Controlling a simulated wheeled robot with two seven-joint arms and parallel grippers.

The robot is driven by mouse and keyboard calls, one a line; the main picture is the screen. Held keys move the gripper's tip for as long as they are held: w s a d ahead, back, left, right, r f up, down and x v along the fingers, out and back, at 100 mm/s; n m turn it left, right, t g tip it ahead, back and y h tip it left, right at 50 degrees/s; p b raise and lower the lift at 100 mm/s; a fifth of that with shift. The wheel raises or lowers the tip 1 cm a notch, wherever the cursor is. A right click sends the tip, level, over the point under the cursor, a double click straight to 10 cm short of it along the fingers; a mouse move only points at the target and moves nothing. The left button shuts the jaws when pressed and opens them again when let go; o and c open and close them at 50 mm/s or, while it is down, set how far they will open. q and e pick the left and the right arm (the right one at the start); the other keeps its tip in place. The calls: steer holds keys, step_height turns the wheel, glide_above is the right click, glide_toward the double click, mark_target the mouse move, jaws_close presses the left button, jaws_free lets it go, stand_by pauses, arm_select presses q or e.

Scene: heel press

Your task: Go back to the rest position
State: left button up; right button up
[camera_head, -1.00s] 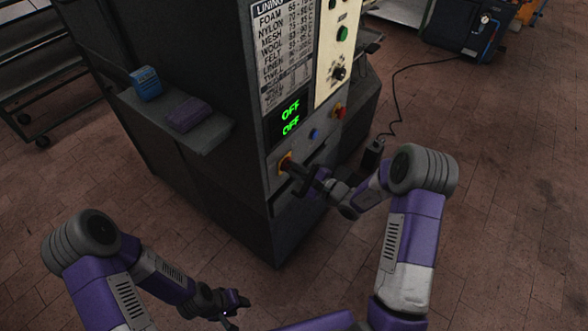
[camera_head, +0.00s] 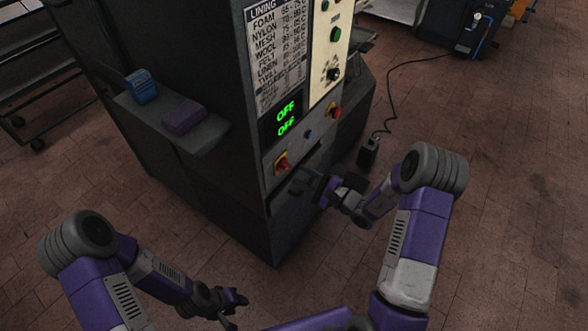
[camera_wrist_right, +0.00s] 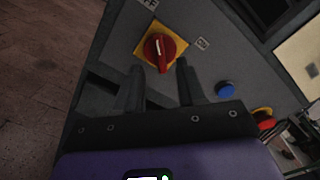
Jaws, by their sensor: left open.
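The dark heel press (camera_head: 185,85) stands in the middle of the head view. A red rotary switch on a yellow plate (camera_head: 282,161) sits low on the front panel; the right wrist view shows this red switch (camera_wrist_right: 159,47) beyond my fingertips. My right gripper (camera_head: 302,183) is open and empty, a little apart from the switch. In the right wrist view the fingers of this gripper (camera_wrist_right: 160,80) are spread with nothing between them. My left gripper (camera_head: 238,307) is open and empty, low in front of the press.
A side shelf (camera_head: 212,138) on the press bears a blue block (camera_head: 142,86) and a purple block (camera_head: 184,117). A blue button (camera_head: 309,134) and another red control (camera_head: 334,112) are on the panel. A cable runs to a small black box (camera_head: 368,152).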

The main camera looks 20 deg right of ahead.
steer(key=shift+v, duration=1.1)
steer(key=s+a+f+n+g+y+p, duration=0.1)
steer(key=s+a+f+n+g, duration=0.25)
steer(key=s+a+g, duration=0.3)
steer(key=s+a+f+n+g+p, duration=0.2)
steer(key=s+a+f+g, duration=0.35)
steer(key=s, duration=0.25)
steer(key=s+d+f+n+g+h+p, duration=0.1)
steer(key=s+f+n+h+p, duration=0.2)
steer(key=s+f+n+h, duration=0.3)
steer(key=shift+s+d+f+n+g+h, duration=0.25)
steer(key=shift+s+n+h, duration=0.75)
steer(key=shift+n, duration=1.55)
